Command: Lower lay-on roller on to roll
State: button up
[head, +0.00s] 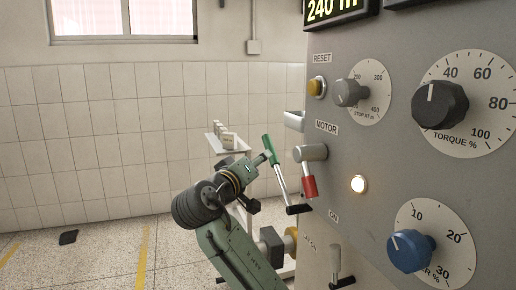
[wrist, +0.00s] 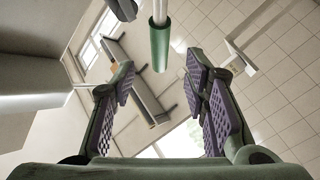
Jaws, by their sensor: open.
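A lever with a green grip (head: 268,149) on a steel rod stands tilted beside the grey machine cabinet, its lower end at a black foot. My gripper (head: 262,160) is close to this green grip in the head view. In the wrist view the green grip (wrist: 159,45) shows in the gap between the two purple-padded fingers of my gripper (wrist: 160,72), which are spread apart. I see no finger closed on it; whether a pad touches it I cannot tell. I cannot clearly make out the lay-on roller or the roll.
The cabinet front (head: 375,140) on the right carries knobs, a lit lamp (head: 358,184) and a red-handled MOTOR switch (head: 310,186) near the lever. Behind is a small shelf with white blocks (head: 229,140).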

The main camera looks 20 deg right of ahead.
jog(key=p+x, duration=0.3)
jog(key=x, duration=0.5)
jog(key=shift+w+d+r, duration=0.15)
jog(key=shift+w+d, duration=0.05)
jog(key=shift+d, duration=0.05)
jog(key=shift+w+d, duration=0.4)
jog(key=shift+w, duration=0.1)
jog(key=shift+c, duration=0.3)
grip_shut()
